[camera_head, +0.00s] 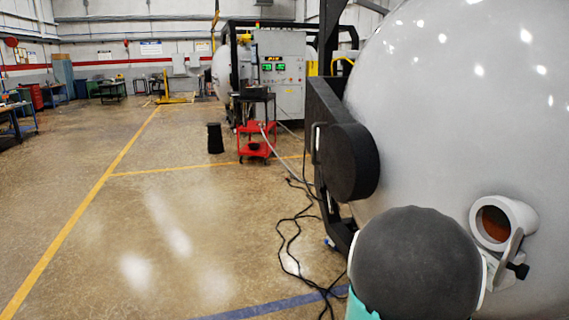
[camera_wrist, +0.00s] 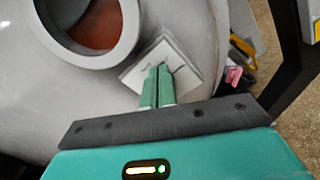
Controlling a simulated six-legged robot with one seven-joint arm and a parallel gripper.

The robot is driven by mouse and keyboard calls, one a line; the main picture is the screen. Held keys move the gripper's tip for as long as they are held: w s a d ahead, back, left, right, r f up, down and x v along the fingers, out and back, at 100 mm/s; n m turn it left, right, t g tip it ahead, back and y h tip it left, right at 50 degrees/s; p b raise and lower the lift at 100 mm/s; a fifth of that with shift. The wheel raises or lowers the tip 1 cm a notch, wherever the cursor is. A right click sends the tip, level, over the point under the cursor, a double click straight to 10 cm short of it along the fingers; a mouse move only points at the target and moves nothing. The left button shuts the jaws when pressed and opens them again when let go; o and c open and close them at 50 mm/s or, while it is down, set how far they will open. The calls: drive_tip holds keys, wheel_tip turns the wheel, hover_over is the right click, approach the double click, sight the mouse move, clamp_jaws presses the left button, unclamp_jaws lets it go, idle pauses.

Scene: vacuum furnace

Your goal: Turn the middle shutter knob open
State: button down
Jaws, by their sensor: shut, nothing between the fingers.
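A round port (camera_head: 505,222) with a pale thick rim and reddish-brown glass sits low on the grey furnace shell at the right of the head view. A flat metal bracket (camera_head: 511,250) with a small black knob (camera_head: 519,271) is beside its lower right. The port's rim (camera_wrist: 137,30) also shows at the upper left of the wrist view. My gripper (camera_wrist: 159,68) is shut and empty, its green fingers in front of a pale square plate (camera_wrist: 187,64) beside the port. No knob shows clearly there; the fingers cover part of the plate. Contact cannot be told.
The large rounded furnace shell (camera_head: 450,110) fills the right side of the head view. A black round fitting (camera_head: 350,161) projects from its left edge. Cables (camera_head: 285,240) lie on the floor. A red cart (camera_head: 256,140) stands farther back; the floor at left is open.

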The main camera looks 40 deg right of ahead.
drive_tip(key=shift+s+a+f, duration=0.15)
drive_tip(key=shift+s+f, duration=0.1)
drive_tip(key=shift+f, duration=0.15)
idle(0.3)
drive_tip(key=shift+s+r+v, duration=0.15)
drive_tip(key=shift+v, duration=1.35)
drive_tip(key=shift+s+r+v, duration=0.15)
drive_tip(key=shift+v, duration=1.3)
drive_tip(key=shift+w+a, duration=0.1)
drive_tip(key=shift+a, duration=0.05)
drive_tip(key=d, duration=0.6)
drive_tip(key=shift+s+d+r, duration=0.15)
drive_tip(key=shift+s+r, duration=0.25)
drive_tip(key=shift+r, duration=0.05)
drive_tip(key=shift+w+f, duration=0.1)
drive_tip(key=shift+f, duration=0.15)
